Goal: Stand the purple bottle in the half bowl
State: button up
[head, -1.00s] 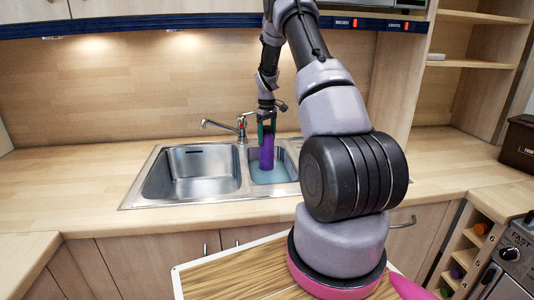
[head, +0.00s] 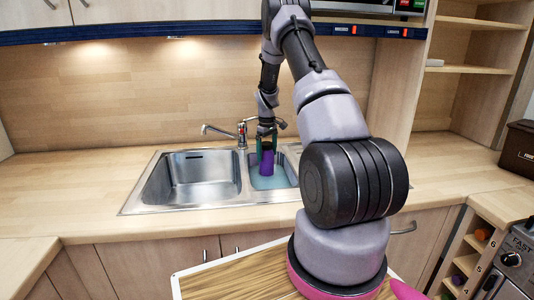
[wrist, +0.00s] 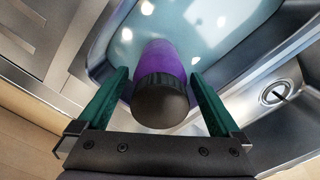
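The purple bottle (head: 267,164) with a dark cap is in the half bowl (head: 284,180), the smaller right-hand sink bowl with bluish water. It looks roughly upright with a slight lean; its base is hard to make out in the head view. My gripper (head: 266,143) is above it, pointing down, its green fingers on either side of the bottle's top. In the wrist view, the purple bottle (wrist: 160,58) shows cap-first between the fingers of my gripper (wrist: 160,75). A gap shows on each side, so the gripper is open and not holding it.
The larger empty steel bowl (head: 195,175) lies to the left. The tap (head: 241,135) stands behind the bowls, close to my gripper. A drain fitting (wrist: 276,92) shows in the wrist view. The wooden worktop (head: 75,195) is clear to the left.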

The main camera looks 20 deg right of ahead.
aim_at(267, 143)
notch_tip(267, 143, up, 8)
jog(key=shift+f, duration=0.1)
dwell(0.4)
dwell(0.4)
